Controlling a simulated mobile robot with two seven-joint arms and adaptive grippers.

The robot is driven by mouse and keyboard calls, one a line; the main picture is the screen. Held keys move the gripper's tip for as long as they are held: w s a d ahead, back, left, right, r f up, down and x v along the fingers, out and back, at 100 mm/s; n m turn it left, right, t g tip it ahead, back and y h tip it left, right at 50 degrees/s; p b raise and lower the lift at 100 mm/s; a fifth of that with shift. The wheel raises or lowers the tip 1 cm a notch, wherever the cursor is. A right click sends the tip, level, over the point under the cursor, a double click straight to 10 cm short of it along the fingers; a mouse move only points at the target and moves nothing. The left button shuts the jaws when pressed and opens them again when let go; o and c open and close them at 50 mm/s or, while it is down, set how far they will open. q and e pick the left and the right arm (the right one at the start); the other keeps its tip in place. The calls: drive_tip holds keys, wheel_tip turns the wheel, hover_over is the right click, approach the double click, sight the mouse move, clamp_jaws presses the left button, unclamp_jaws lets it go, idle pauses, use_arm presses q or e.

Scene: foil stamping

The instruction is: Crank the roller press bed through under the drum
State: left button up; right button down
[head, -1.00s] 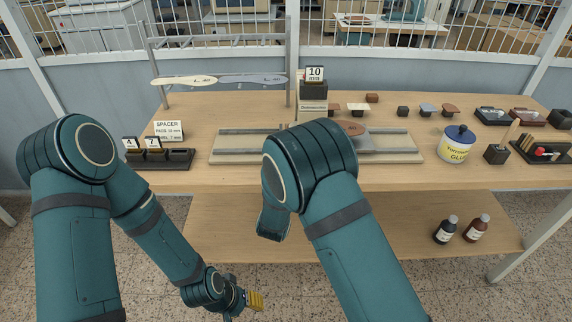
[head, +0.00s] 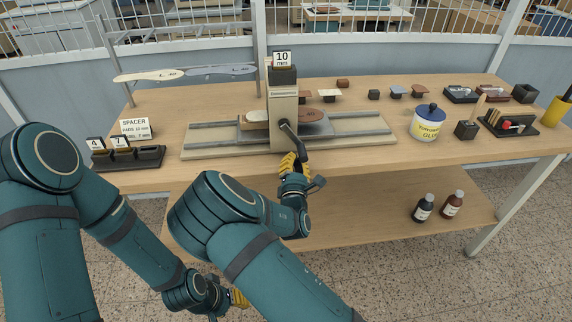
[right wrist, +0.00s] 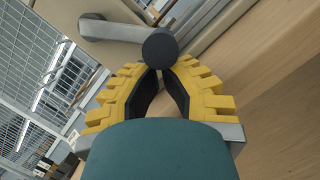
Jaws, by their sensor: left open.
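The roller press stands on the table with its upright housing (head: 284,108). Its bed (head: 350,125) lies along pale rails under the housing. The crank (head: 290,135) is on the front face, with its arm slanting down to the right. In the right wrist view the grey crank arm (right wrist: 112,30) ends in a dark round knob (right wrist: 160,47). My right gripper (head: 290,164) has its yellow fingertips at the knob, one to each side; whether they clamp it cannot be told. My left gripper (head: 238,298) is low in front of the table, open, away from the press.
A spacer rack (head: 128,158) with number cards stands at the left. A glue pot (head: 427,123), a dark block (head: 466,130) and a tool tray (head: 510,124) stand at the right. Two bottles (head: 423,208) are on the lower shelf. Small stamps sit behind the press.

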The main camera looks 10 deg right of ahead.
drive_tip(key=d+n, duration=0.1)
drive_tip(key=n, duration=0.1)
drive_tip(key=d+r+n+y+b, duration=0.1)
drive_tip(key=n, duration=0.1)
drive_tip(key=d+n, duration=0.1)
drive_tip(key=shift+d+r+n+t+y, duration=0.2)
drive_tip(key=shift+r+n+t+y, duration=0.1)
drive_tip(key=shift+n+t+y, duration=0.1)
drive_tip(key=n, duration=0.1)
drive_tip(key=d+r+n+y+b, duration=0.1)
drive_tip(key=n, duration=0.1)
drive_tip(key=shift+d+r, duration=0.2)
drive_tip(key=shift+r, duration=0.05)
drive_tip(key=shift+d+r+n, duration=0.2)
drive_tip(key=shift+r+n, duration=0.2)
drive_tip(key=shift+n, duration=0.2)
drive_tip(key=shift+d+r, duration=0.25)
drive_tip(key=shift+r, duration=0.25)
drive_tip(key=shift+d+r, duration=0.25)
drive_tip(key=shift+r, duration=0.25)
wheel_tip(320, 180, up, 2)
wheel_tip(320, 180, up, 5)
drive_tip(key=p, duration=0.1)
hover_over(307, 160)
drive_tip(key=w+d, duration=0.2)
drive_tip(key=d, duration=0.1)
drive_tip(key=shift+s+a, duration=0.1)
drive_tip(key=shift+r, duration=0.15)
